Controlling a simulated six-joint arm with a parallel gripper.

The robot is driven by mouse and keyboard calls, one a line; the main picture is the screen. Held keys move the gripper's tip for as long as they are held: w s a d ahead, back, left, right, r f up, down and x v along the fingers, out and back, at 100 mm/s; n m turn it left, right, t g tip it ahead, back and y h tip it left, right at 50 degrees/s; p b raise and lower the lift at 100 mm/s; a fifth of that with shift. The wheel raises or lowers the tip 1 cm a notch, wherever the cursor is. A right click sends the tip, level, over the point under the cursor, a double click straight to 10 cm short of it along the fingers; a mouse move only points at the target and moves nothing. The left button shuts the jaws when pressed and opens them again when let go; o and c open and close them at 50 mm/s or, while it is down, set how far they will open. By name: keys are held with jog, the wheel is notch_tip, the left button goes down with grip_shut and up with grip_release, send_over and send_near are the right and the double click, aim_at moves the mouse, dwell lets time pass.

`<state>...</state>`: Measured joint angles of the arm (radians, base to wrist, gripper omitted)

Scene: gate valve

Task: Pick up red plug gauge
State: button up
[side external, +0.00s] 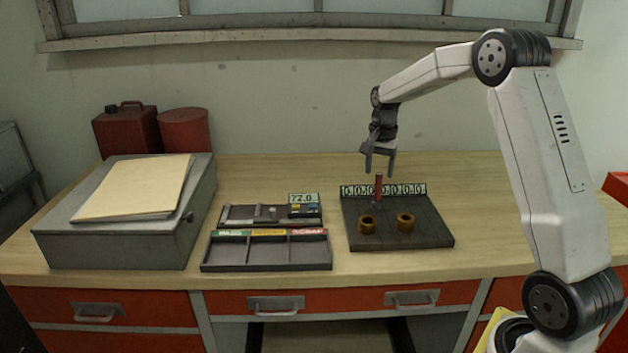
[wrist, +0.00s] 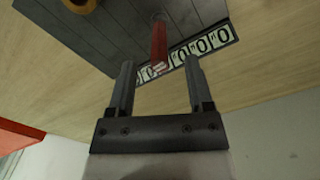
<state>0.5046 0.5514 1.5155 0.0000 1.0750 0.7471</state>
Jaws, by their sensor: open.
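The red plug gauge (side external: 378,188) stands upright at the back of the dark board (side external: 425,232), in front of the number strip. It also shows in the wrist view (wrist: 159,46), lying between the lines of my two fingers and beyond their tips. My gripper (side external: 378,168) is open and empty, pointing down just above the gauge's top. In the wrist view my gripper (wrist: 160,66) has its fingers apart, one to each side of the gauge. I cannot tell whether the fingertips overlap the gauge's top in height.
Two brass rings (side external: 367,223) (side external: 405,221) sit on the board in front of the gauge. A sorting tray (side external: 266,255) with coloured labels and a caliper case (side external: 250,214) lie to the left. A grey box (side external: 130,235) with a folder stands at far left.

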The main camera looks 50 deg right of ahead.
aim_at(376, 201)
jog(key=shift+f, duration=0.1)
jog(key=shift+f, duration=2.55)
grip_shut()
